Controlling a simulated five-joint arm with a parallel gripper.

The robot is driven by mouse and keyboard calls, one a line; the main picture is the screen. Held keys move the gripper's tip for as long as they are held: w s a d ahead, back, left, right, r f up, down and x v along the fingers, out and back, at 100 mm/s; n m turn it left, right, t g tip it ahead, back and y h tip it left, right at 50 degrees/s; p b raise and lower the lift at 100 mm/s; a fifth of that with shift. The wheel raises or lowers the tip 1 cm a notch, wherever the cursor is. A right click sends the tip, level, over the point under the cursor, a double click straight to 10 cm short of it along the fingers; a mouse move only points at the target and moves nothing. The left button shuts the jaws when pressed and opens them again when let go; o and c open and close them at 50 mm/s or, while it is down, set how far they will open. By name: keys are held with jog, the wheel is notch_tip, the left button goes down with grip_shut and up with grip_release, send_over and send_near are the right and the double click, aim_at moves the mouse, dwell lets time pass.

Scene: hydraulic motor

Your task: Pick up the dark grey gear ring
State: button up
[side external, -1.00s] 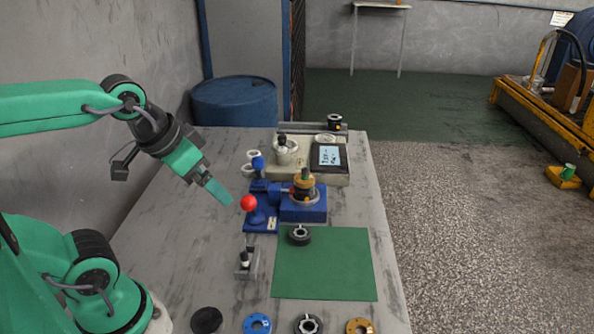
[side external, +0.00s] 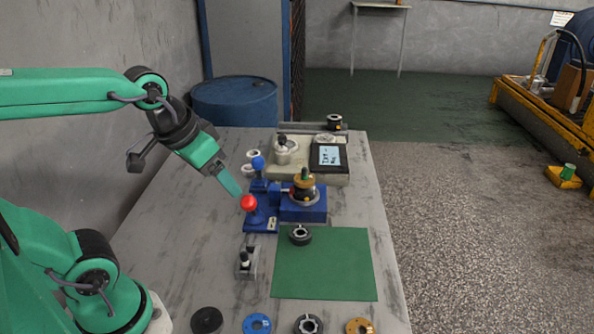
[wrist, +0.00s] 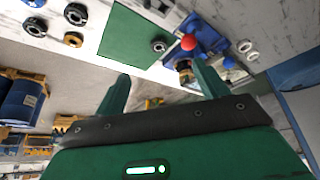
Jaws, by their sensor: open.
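A dark grey ring (side external: 300,235) with a lighter centre lies flat on the green mat (side external: 335,275), near its upper left corner. It also shows in the wrist view (wrist: 158,46). A second dark ring (side external: 308,324) with a pale toothed-looking centre lies at the front table edge, partly cut off. I cannot tell for sure which is the gear ring. My gripper (side external: 229,183) is open and empty, in the air above the table, left of and above the mat ring. In the wrist view its two fingers (wrist: 160,88) stand wide apart with nothing between them.
A blue fixture (side external: 262,218) with a red ball knob (side external: 248,203) stands close to my gripper. A motor part (side external: 303,188) sits on a blue block beside it. A small grey stand (side external: 245,263) is left of the mat. Black, blue and orange discs line the front edge.

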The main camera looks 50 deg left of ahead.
jog(key=w+f+n+g, duration=0.2)
jog(key=w+f, duration=0.3)
jog(key=w, duration=0.5)
jog(key=n+g, duration=0.3)
send_near(300, 228)
jog(key=s+d, duration=0.1)
jog(key=d, duration=0.1)
jog(key=shift+a+f, duration=0.25)
jog(key=shift+f, duration=0.2)
jog(key=shift+f, duration=0.1)
jog(key=shift+f, duration=1.2)
jog(key=shift+f, duration=0.1)
jog(key=shift+a+f, duration=0.15)
jog(key=shift+f, duration=2.35)
